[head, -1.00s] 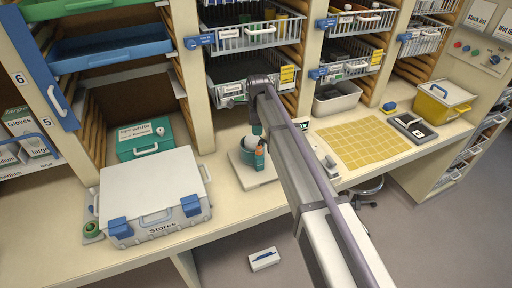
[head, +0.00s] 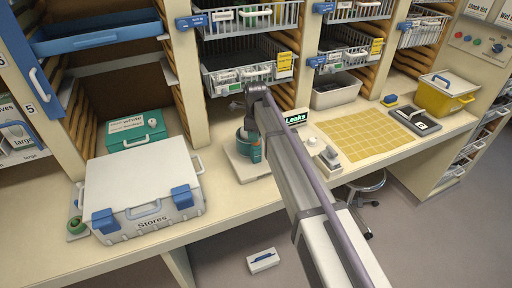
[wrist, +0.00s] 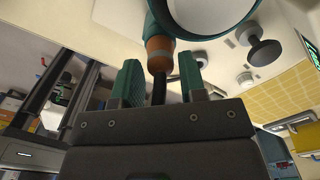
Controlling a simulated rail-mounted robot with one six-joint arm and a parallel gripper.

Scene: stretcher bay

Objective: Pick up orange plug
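In the wrist view, the orange plug (wrist: 159,52) is a short orange piece joined to a teal curved part above it, with a dark stem below it. My gripper (wrist: 159,78) has two teal fingers, one on each side of the plug's line. Gaps show between the fingers and the plug, so the gripper is open and holds nothing. In the head view, my gripper (head: 251,143) points down at a teal vessel on a pale base plate (head: 241,168). The plug cannot be made out clearly there, as the arm and gripper cover that spot.
A white Stores case (head: 140,175) stands on the counter at left, with a teal box (head: 136,130) behind it. A small device with a Leaks display (head: 295,118) is just right. A yellow gridded mat (head: 357,136) lies further right. Wire baskets (head: 240,78) hang above.

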